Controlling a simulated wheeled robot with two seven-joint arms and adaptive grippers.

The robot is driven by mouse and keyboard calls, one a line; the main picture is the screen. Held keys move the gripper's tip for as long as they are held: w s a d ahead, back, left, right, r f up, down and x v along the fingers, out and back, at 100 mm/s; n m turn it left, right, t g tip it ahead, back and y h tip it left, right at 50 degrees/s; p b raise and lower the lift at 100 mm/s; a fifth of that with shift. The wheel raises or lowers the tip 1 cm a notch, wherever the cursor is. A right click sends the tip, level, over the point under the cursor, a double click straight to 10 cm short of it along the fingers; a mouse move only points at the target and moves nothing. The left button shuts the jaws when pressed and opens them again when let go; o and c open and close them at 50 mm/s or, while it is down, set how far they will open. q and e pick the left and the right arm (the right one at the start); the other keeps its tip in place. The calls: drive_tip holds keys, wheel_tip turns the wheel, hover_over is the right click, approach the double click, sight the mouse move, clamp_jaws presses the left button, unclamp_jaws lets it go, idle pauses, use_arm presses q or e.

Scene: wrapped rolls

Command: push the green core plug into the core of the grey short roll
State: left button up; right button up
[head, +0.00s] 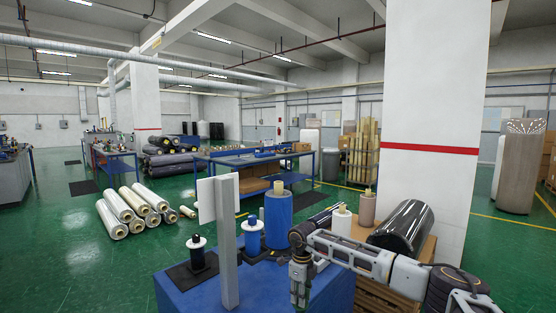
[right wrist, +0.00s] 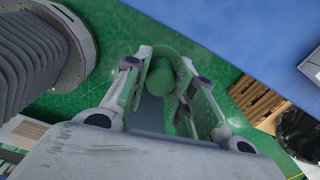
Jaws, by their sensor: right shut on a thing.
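The green core plug (right wrist: 161,74) shows in the right wrist view, between the fingertips of my right gripper (right wrist: 163,90), which is shut on it. In the head view my right gripper (head: 299,293) points down at the right part of the blue table (head: 262,290); the plug cannot be made out there. No roll is clearly the grey short one. My left gripper is not in view.
A grey post (head: 228,245) with a white panel (head: 207,200) rises between the dark roll and my gripper. A small blue roll (head: 253,236) and a large blue roll (head: 278,213) stand behind. A big black roll (head: 401,226) lies at the right.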

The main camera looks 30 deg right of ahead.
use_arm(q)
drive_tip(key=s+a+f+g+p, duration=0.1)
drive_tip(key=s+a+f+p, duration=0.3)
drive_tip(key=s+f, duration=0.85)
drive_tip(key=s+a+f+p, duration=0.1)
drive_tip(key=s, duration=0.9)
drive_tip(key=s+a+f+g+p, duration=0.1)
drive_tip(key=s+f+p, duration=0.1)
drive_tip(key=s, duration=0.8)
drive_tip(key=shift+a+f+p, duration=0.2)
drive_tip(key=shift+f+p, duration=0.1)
use_arm(e)
drive_tip(key=s+a+f+n, duration=0.7)
drive_tip(key=a+n, duration=0.4)
drive_tip(key=n, duration=0.4)
drive_tip(key=s+a+f+n, duration=0.8)
drive_tip(key=a+n, duration=0.4)
drive_tip(key=n, duration=0.3)
drive_tip(key=shift+s+f+n, duration=0.3)
drive_tip(key=shift+f+n, duration=0.1)
drive_tip(key=shift+f, duration=0.3)
